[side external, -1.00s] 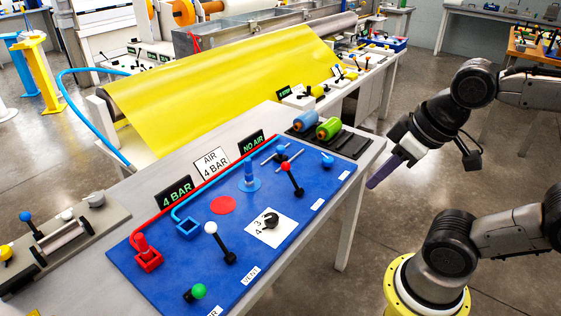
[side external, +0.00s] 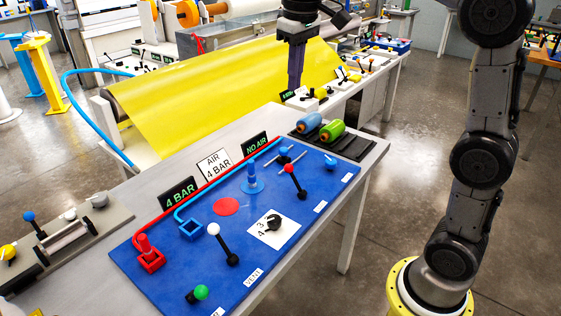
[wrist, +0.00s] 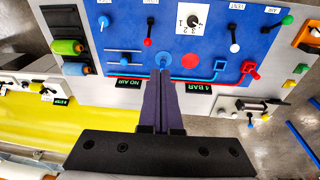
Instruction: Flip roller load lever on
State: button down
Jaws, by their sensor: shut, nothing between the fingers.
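No label reading "roller load" is legible, so I cannot tell which lever it is. The blue panel (side external: 268,215) carries a red-knobbed lever (side external: 290,170), a white-knobbed lever (side external: 214,230) and a green-knobbed lever (side external: 202,292). The wrist view also shows the red knob (wrist: 147,42) and white knob (wrist: 234,47). A small bench at the left has a blue-knobbed lever (side external: 30,217) beside a roller. My gripper (side external: 294,86) points down with its purple fingers shut and empty, appearing in front of the yellow sheet, behind the panel. The fingers (wrist: 161,84) also show together in the wrist view.
A yellow sheet (side external: 190,90) runs over the rollers behind. Upright signs (side external: 213,164) line the panel's back edge. Blue and green spools (side external: 330,131) lie on a black tray at the panel's far end. More small levers (side external: 352,75) stand on the back bench. Space above the panel is clear.

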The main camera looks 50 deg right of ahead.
aim_at(293, 177)
jog(key=w+d+f+g, duration=0.2)
jog(key=w+d+f, duration=0.1)
jog(key=w+f, duration=0.4)
jog(key=w+d+f+m+g, duration=0.1)
jog(key=w+f, duration=0.6)
jog(key=f, duration=0.7)
jog(key=d+g, duration=0.1)
jog(key=d, duration=0.1)
jog(key=shift+w+d, duration=0.25)
jog(key=shift+d, duration=0.15)
jog(key=x, duration=1)
jog(key=shift+s+f, duration=0.15)
jog(key=shift+s, duration=0.15)
jog(key=shift+s+a+r, duration=0.15)
jog(key=shift+s+r, duration=0.35)
jog(key=shift+s, duration=0.05)
jog(key=shift+s+a+r, duration=0.2)
jog(key=shift+s+r, duration=0.3)
jog(key=shift+s, duration=0.1)
jog(key=shift+s+r, duration=0.25)
jog(key=shift+s, duration=0.15)
jog(key=shift+s+r, duration=0.2)
jog(key=shift+r, duration=0.05)
